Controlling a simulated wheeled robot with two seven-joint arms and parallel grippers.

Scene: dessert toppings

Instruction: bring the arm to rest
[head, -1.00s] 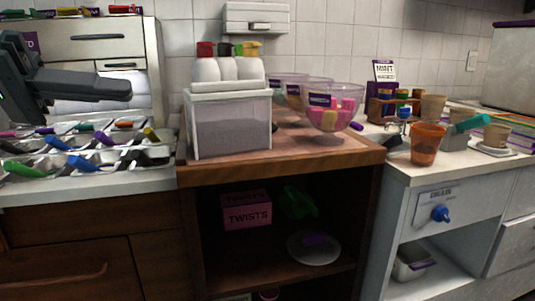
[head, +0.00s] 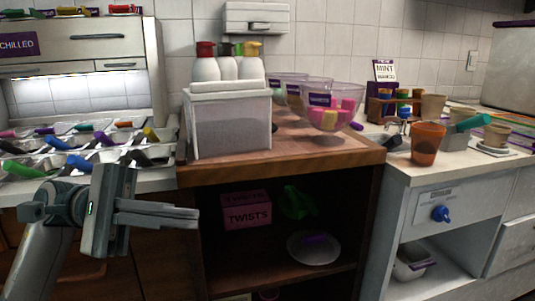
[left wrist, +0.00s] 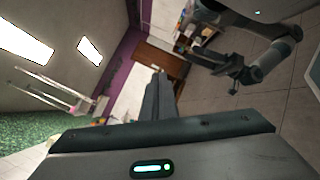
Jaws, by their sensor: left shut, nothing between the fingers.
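My left gripper (head: 196,217) is in the lower left of the head view, in front of the counter and below the topping trays. Its fingers are shut and empty, pointing right. In the left wrist view the shut fingers (left wrist: 158,98) show as a dark bar with nothing between them. My right arm (left wrist: 250,68) shows at the upper right of the left wrist view; its jaws are too small and dark to read. It is not in the head view.
Metal trays (head: 165,158) with coloured-handled scoops lie above my left gripper. A white caddy (head: 231,125) with bottles and bowls (head: 333,108) stand on the wooden counter (head: 290,172). An open shelf below holds a pink box (head: 247,211) and a plate (head: 314,248). An orange cup (head: 427,143) stands right.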

